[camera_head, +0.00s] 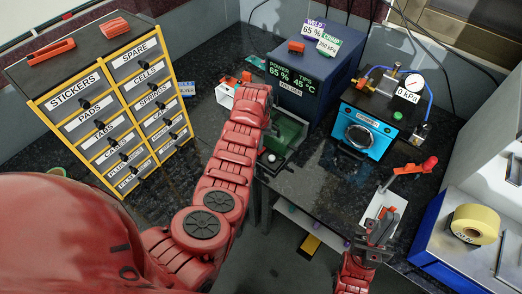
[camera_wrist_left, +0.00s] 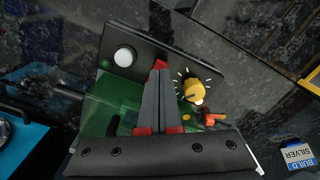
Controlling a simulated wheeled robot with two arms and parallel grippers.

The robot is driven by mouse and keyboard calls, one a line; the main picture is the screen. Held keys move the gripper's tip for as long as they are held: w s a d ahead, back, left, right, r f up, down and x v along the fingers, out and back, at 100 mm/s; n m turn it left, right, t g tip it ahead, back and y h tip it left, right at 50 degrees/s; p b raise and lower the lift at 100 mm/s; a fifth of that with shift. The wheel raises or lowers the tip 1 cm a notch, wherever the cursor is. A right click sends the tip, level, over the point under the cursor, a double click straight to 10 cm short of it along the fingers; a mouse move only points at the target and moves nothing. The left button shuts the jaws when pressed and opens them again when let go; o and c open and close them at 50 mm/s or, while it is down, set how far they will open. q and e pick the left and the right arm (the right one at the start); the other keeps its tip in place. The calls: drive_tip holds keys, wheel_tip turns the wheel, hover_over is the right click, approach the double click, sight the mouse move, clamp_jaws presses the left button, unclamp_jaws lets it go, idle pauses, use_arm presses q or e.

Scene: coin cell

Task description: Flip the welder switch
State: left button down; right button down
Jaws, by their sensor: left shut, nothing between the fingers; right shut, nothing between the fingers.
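The welder (camera_head: 312,82) is a blue box with a lit green display and a "WELDER" label in the head view. I cannot tell for sure which part is the switch. My left gripper (camera_wrist_left: 160,66) is shut and empty, its tips over the panel between button and knob. In the head view my left arm hides its fingertips. My right gripper (camera_head: 374,236) is shut and empty at the front right.
A labelled drawer cabinet (camera_head: 118,108) stands at the left. A light-blue device (camera_head: 362,133) and a gauge reading 0 kPa (camera_head: 413,82) stand right of the welder. A red-handled tool (camera_head: 412,168) and a yellow tape roll (camera_head: 475,224) are further right.

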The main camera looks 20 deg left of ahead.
sight(259, 152)
use_arm(q)
drive_tip(key=shift+f+b, duration=0.65)
drive_tip(key=shift+f, duration=0.3)
idle(0.3)
drive_tip(key=shift+r, duration=0.1)
drive_tip(key=shift+r+p, duration=0.9)
drive_tip(key=shift+r, duration=0.45)
drive_tip(key=shift+r+p, duration=0.95)
drive_tip(key=shift+r, duration=1.15)
